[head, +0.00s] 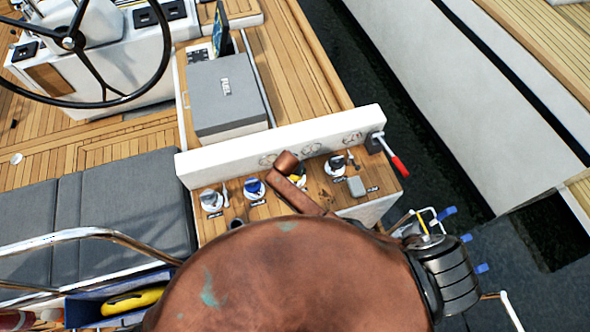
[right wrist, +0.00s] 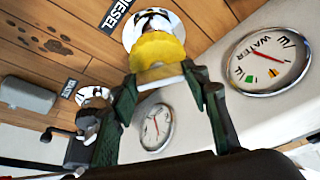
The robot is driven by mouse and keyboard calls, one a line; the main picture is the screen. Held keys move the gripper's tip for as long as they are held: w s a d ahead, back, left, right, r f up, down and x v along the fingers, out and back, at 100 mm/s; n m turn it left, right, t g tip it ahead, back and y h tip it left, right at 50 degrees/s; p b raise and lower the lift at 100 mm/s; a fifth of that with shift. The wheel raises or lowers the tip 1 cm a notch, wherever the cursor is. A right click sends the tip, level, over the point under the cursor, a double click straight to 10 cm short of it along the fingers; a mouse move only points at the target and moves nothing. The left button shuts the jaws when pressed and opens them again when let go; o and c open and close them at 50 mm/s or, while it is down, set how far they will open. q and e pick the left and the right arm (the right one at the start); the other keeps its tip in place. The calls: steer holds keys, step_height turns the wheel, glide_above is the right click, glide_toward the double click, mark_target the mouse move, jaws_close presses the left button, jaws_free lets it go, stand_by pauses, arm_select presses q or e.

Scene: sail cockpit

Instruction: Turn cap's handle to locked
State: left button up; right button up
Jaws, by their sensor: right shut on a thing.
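I cannot read the handle's exact angle or any lock mark. My left gripper is not in view.
Other caps stand in the row: a white-and-black one (head: 211,199), a blue one (head: 254,187) and a black one (head: 337,165). A white wall with gauges (right wrist: 270,60) rises behind. A red-handled lever (head: 398,165) sticks out at the right end.

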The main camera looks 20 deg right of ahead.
steer(key=o, duration=1.2)
steer(key=shift+c, duration=0.2)
steer(key=v, duration=1.2)
